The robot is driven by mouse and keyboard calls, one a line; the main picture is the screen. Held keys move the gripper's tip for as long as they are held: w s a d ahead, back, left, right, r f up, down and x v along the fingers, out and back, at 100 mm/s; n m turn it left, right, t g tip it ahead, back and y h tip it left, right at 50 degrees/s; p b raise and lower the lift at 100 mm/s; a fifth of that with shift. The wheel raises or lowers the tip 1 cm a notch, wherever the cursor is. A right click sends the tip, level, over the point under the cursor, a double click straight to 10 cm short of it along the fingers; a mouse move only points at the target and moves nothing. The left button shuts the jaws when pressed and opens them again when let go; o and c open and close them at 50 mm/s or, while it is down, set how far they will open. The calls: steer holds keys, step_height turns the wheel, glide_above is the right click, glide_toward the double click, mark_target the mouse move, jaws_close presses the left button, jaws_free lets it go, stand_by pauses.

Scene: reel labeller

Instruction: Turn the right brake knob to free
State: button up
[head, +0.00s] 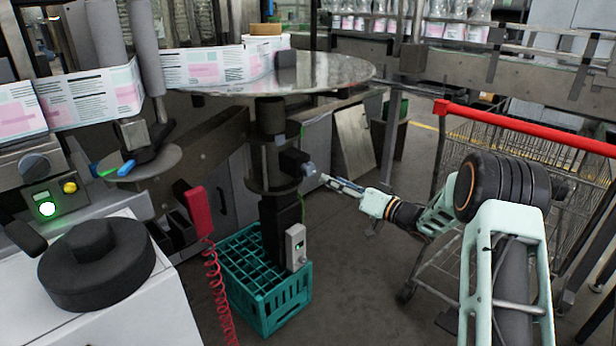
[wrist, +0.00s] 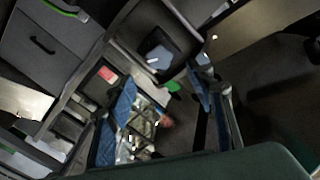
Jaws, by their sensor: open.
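The right brake knob (head: 308,168) is a small grey-blue piece on the side of the dark column under the round metal table (head: 330,72). In the wrist view, a dark block with a pale pointer (wrist: 160,56) lies beyond my fingertips and looks like this knob. A green mark (wrist: 172,86) shows beside it. My gripper (head: 325,180) is open, just right of and slightly below the knob in the head view. In the wrist view my gripper (wrist: 165,92) has its blue-padded fingers apart with nothing held between them. I cannot tell whether a finger touches the knob.
A teal crate (head: 262,308) stands under the column. A red handset (head: 198,212) with a coiled cord hangs left of it. A red-handled cart (head: 520,128) stands close to my arm on the right. A dark knob with a blue tip (head: 127,167) is at left.

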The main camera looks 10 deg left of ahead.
mark_target(311, 171)
steer(key=b+x, duration=0.1)
steer(key=x, duration=0.8)
steer(key=shift+w+a+b, duration=0.1)
steer(key=shift+b, duration=0.3)
steer(key=c, duration=1.2)
steer(key=shift+o, duration=0.2)
